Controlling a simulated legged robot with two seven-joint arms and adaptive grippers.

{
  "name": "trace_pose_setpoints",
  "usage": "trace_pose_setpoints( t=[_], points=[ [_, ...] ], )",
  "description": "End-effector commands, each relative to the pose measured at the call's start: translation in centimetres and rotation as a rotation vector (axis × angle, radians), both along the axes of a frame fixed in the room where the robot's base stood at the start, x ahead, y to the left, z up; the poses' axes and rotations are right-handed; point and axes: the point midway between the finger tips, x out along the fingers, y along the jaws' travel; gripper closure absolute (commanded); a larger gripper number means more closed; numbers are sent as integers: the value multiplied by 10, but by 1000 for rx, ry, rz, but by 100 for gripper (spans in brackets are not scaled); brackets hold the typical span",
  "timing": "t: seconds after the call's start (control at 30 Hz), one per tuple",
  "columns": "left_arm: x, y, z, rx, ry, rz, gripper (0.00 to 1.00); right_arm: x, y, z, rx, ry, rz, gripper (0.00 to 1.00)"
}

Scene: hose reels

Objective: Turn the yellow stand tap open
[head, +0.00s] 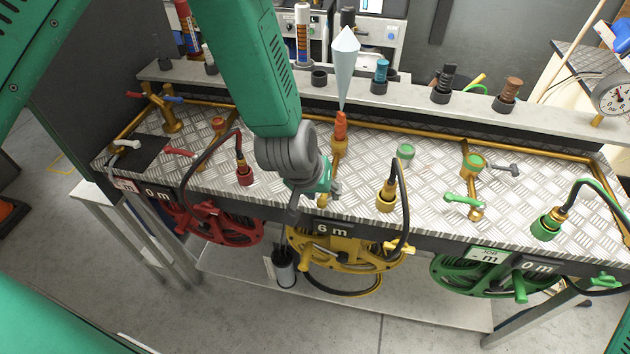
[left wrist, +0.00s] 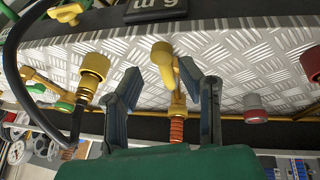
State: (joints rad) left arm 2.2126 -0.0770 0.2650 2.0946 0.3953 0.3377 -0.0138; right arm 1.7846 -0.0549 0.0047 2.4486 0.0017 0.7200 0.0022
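The yellow stand tap shows in the left wrist view as a rounded yellow lever (left wrist: 164,62) on a brass pipe. In the head view the tap's orange and brass part (head: 340,130) stands behind my gripper, and the lever end is mostly hidden. My left gripper (head: 314,194) is low over the bench's front part. In the left wrist view its fingers (left wrist: 161,70) are apart, one on each side of the lever. A gap shows at the left finger; contact at the right finger cannot be told. My right gripper is not in view.
The yellow hose end (head: 385,199) stands just right of my gripper, with its black hose looping to the yellow reel (head: 345,248). A red hose end (head: 244,174) stands left. The green tap (head: 464,202) and green hose end (head: 546,226) are farther right. A pale cone (head: 345,62) rises behind.

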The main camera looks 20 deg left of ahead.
Motion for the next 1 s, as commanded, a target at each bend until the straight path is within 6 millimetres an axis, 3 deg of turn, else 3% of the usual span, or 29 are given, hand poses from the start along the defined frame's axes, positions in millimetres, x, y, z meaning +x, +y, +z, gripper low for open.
trace_pose_setpoints(
  t=[0.2,0.43,0.63,1.0],
  points=[
    [-20,7,45,-3,-2,-1,67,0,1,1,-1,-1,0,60],
    [-35,11,79,-3,1,-1,67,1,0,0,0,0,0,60],
    [-41,12,91,-3,4,-1,67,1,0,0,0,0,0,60],
    [-42,13,92,-3,4,-1,67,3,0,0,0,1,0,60]
  ],
)
